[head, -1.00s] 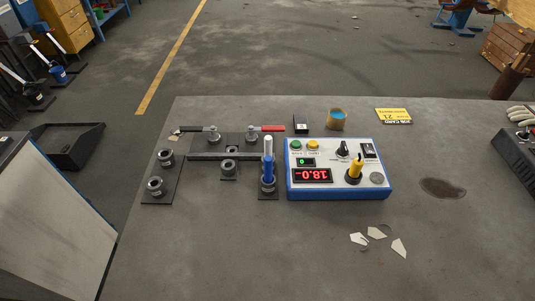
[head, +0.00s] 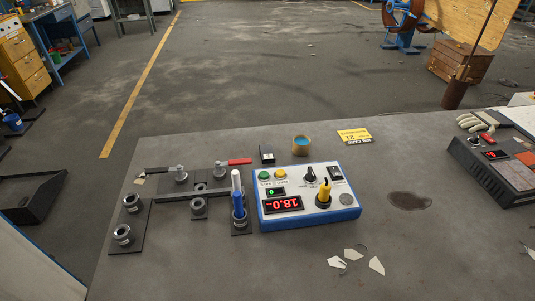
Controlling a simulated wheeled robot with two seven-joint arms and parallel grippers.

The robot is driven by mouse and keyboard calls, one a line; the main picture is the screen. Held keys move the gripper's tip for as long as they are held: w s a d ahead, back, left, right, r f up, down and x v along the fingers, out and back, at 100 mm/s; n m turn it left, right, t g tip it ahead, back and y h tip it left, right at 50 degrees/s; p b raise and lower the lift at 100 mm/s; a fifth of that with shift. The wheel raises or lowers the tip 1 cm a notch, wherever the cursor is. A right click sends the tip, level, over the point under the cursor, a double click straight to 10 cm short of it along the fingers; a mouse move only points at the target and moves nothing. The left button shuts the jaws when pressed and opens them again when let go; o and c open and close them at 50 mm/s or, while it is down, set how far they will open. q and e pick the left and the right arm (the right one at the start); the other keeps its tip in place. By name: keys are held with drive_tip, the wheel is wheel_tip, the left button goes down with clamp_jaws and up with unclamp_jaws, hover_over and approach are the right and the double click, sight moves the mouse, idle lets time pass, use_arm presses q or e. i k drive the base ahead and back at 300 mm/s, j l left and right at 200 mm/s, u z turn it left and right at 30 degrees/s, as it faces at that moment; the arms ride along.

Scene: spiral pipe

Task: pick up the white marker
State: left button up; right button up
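The white marker appears to be the upright white and blue stick (head: 237,190). Its upper part is white and its lower part is blue. It stands in a round holder on a small dark plate (head: 241,230), just left of the blue and white control box (head: 308,210). Neither of my grippers shows in the head view.
A dark fixture with a bar (head: 186,196) and a red-handled lever (head: 240,161) lies left of the box. A small cup (head: 301,145) and a yellow card (head: 354,136) lie behind it. Pale shards (head: 376,265) lie in front. A grey device (head: 495,170) is at right.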

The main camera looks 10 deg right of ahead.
sight(236, 182)
drive_tip(key=k+j+z, duration=0.15)
drive_tip(key=j+z, duration=0.2)
drive_tip(key=j, duration=0.15)
drive_tip(key=k+j+z, duration=0.2)
drive_tip(key=j+z, duration=0.15)
drive_tip(key=j, duration=0.15)
drive_tip(key=k+j+z, duration=0.55)
drive_tip(key=j+z, duration=0.15)
drive_tip(key=j, duration=0.05)
